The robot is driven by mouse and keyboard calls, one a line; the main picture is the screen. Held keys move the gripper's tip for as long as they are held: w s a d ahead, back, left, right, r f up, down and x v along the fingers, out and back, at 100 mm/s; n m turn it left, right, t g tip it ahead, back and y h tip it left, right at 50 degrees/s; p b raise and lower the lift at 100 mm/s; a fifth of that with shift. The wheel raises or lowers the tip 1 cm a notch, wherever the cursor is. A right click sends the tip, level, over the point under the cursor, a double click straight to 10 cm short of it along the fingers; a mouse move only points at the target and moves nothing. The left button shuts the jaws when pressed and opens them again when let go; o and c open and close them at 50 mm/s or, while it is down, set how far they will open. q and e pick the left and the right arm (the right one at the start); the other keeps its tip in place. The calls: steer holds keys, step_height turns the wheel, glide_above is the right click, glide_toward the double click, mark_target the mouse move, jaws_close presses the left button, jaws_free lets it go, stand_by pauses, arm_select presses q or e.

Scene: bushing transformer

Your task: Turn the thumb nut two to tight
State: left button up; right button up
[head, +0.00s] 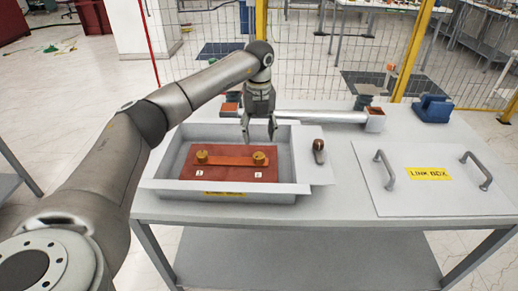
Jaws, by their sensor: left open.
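Thumb nut two is the brass nut (260,158) at the right end of a copper link bar (230,159). Another brass thumb nut (202,157) is at the bar's left end. The bar lies on a red-brown base plate (215,177) with two small white labels, inside an open grey box (167,185). My left gripper (259,139) is open and points down above the right nut, its fingers a little behind and above it. It appears empty. My right gripper does not show.
A grey lid (430,198) marked "LINK BOX" with two handles lies on the right of the table. A small dark-knobbed tool (318,150) lies just right of the box. A blue object (432,108) stands at the back right, near a pale horizontal tube (325,117).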

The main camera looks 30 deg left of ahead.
mark_target(259, 155)
arm_select(q)
step_height(259, 155, down, 4)
steer(key=shift+r+p, duration=0.15)
steer(key=shift+p, duration=0.15)
step_height(259, 155, down, 3)
steer(key=shift+w+a+r, duration=0.1)
steer(key=shift+f, duration=0.75)
steer(key=c, duration=1)
steer(key=shift+c, duration=0.3)
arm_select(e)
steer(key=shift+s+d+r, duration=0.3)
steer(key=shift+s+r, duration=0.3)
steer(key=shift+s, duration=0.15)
